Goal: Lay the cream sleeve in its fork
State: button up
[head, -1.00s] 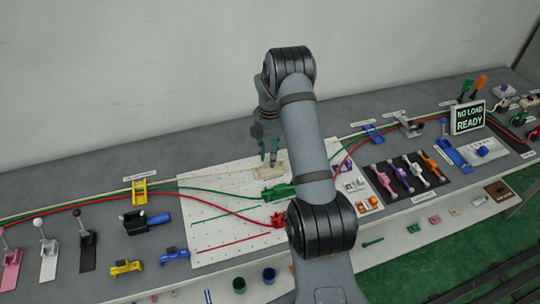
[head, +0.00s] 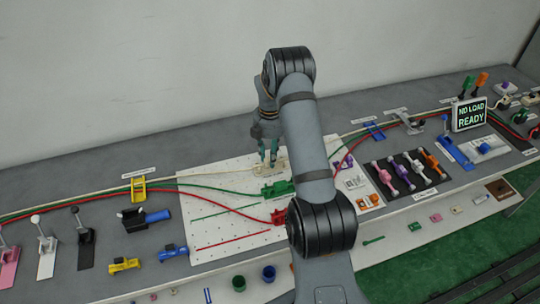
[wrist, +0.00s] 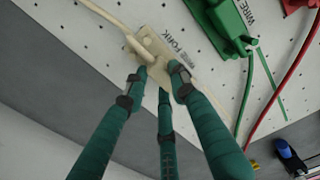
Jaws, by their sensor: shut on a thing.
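My gripper (wrist: 158,82) has green fingers and is shut on the cream sleeve (wrist: 153,62), low over the white pegboard. The fingertips hide part of the sleeve. Pale wire (wrist: 105,15) runs from the upper left to the sleeve and on past the right finger. A flat cream fork (wrist: 150,42) lies at the sleeve, beside printed lettering that reads "WIRE FORK". I cannot tell whether the sleeve is seated in it or just above it. In the head view my gripper (head: 269,151) is at the board's back part, over small cream parts (head: 260,168).
A green fixture (head: 278,189) and a red fixture (head: 279,216) with wires stand on the pegboard (head: 215,225), nearer the front. The green fixture is close to the right of my gripper in the wrist view (wrist: 222,22). Several levers and fixtures line the bench.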

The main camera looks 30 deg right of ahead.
jog(key=shift+f, duration=0.4)
jog(key=o, duration=1)
jog(key=shift+o, duration=1.1)
jog(key=o, duration=0.3)
jog(key=shift+r+p, duration=2.65)
jog(key=shift+r, duration=0.95)
jog(key=shift+f, duration=0.1)
